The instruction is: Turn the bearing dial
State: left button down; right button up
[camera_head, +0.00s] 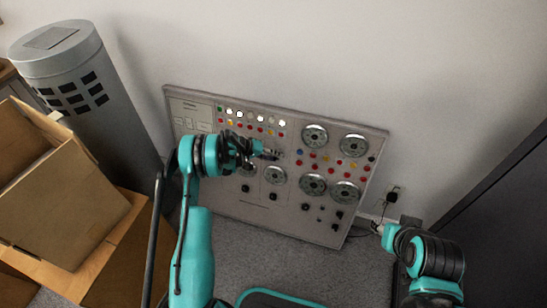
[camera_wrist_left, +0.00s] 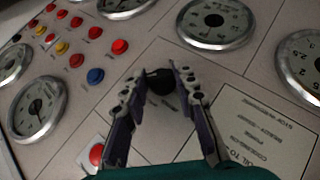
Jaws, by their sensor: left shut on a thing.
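A grey control panel (camera_head: 235,200) leans against the wall, with gauges, coloured buttons and black knobs. My left gripper (camera_head: 268,153) is at the middle of the panel. In the left wrist view, its fingers (camera_wrist_left: 162,90) are closed on either side of a small black dial knob (camera_wrist_left: 160,78), one finger on each side. The gripper hides this dial in the head view. A printed label plate (camera_wrist_left: 260,135) lies just beside the dial. My right gripper (camera_head: 379,229) is near the panel's lower right corner, small and apart from the panel; its jaws are not clear.
A grey cylinder (camera_head: 115,115) with dark slots and an open cardboard box (camera_head: 50,215) stand at the left. A wall socket with a plug (camera_head: 392,196) is right of the panel. A dark cabinet (camera_head: 500,205) stands at the far right. Grey carpet (camera_head: 320,270) is in front.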

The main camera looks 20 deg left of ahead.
pick_arm(q)
jog(key=c, duration=1.2)
grip_release()
jog(key=v, duration=1.2)
